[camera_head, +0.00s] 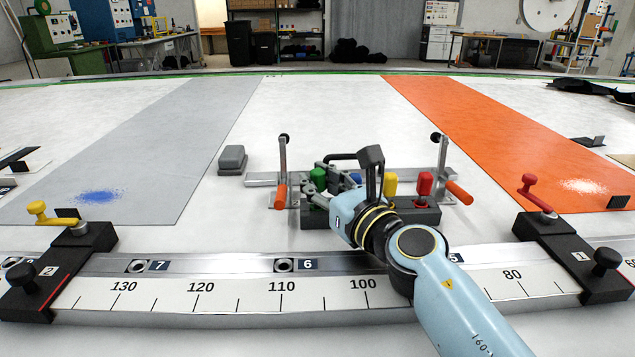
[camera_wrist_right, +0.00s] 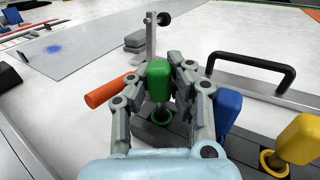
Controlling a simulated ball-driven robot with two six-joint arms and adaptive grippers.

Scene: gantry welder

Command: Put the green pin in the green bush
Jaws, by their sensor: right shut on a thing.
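The green pin (camera_wrist_right: 158,80) stands upright between the fingers of my right gripper (camera_wrist_right: 155,85), which is shut on it. Its green head also shows in the head view (camera_head: 318,176), beside my right gripper (camera_head: 328,180). The green bush (camera_wrist_right: 163,117) is a green ring on the dark block (camera_head: 428,215). The pin's metal shank lines up with this ring and its lower end appears at or inside it; I cannot tell how deep. My left gripper is not in view.
A blue pin (camera_wrist_right: 227,108), a yellow pin (camera_wrist_right: 299,138) and a red pin (camera_head: 424,183) stand along the same block. Toggle clamps with orange handles (camera_head: 280,196) (camera_head: 459,192) flank it. A black bar handle (camera_wrist_right: 285,75) rises behind. A scaled rail (camera_head: 215,290) runs in front.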

